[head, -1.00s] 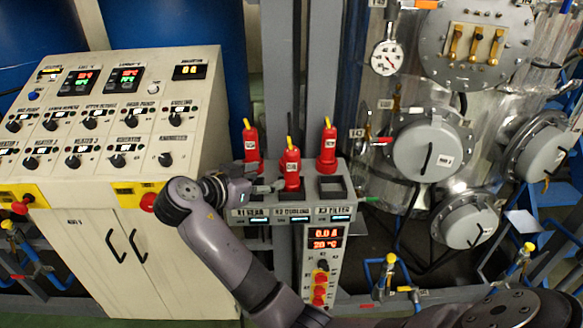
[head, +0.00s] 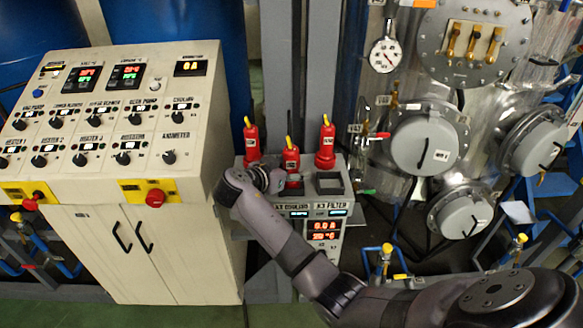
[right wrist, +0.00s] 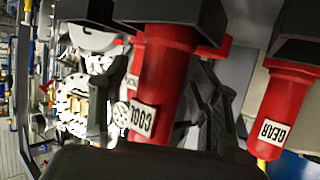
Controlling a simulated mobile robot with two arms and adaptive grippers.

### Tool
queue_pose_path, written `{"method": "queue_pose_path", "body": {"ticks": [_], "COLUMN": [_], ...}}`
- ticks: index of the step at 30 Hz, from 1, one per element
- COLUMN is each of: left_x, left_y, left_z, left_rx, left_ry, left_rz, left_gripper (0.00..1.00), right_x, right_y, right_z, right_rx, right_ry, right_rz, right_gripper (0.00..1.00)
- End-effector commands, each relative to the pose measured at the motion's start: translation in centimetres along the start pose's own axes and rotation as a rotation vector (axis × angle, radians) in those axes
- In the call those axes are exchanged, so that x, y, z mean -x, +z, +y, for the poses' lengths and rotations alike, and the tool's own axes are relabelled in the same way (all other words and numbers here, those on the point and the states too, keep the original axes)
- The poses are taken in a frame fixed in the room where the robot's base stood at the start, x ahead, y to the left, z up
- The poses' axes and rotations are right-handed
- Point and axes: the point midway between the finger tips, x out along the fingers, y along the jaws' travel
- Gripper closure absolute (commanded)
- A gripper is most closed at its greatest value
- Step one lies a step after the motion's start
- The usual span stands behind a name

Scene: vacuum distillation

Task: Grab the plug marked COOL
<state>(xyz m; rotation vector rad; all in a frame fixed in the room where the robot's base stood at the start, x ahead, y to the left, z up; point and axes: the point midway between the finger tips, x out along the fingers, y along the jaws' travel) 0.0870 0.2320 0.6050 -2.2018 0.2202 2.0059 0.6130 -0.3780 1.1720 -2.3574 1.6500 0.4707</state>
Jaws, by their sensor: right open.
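The red plug marked COOL (right wrist: 150,85) is large in the right wrist view, its label upside down. In the head view it is the middle red plug (head: 290,158), on the grey socket box. My right gripper (head: 284,183) is beside it, low at its front. In the wrist view the dark fingers stand apart on either side of the COOL plug, with no clear grip on it. Part of the gripper hides the plug's lower end in the head view. My left gripper is not in view.
The plug marked GEAR (right wrist: 278,112) stands close beside it, also seen in the head view (head: 251,142). Another red plug (head: 326,145) is on the right, behind an empty-looking socket (head: 329,183). A control cabinet (head: 180,230) stands left; steel vessel flanges (head: 424,145) are right.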

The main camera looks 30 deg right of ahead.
Motion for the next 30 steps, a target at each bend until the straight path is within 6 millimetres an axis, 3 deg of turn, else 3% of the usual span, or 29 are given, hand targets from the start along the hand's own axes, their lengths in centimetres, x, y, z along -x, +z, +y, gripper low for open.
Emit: {"method": "queue_pose_path", "body": {"ticks": [4,30], "left_x": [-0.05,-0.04], "left_y": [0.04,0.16], "left_z": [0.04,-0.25], "left_rx": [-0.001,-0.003], "left_ry": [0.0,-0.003], "left_rz": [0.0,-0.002], "left_gripper": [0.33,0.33], "right_x": [0.03,0.09], "right_y": [0.05,-0.01], "right_z": [-0.01,-0.03], "right_rx": [0.0,0.0], "right_ry": [0.0,-0.001], "right_rz": [0.0,0.001], "right_gripper": [0.45,1.0]}}
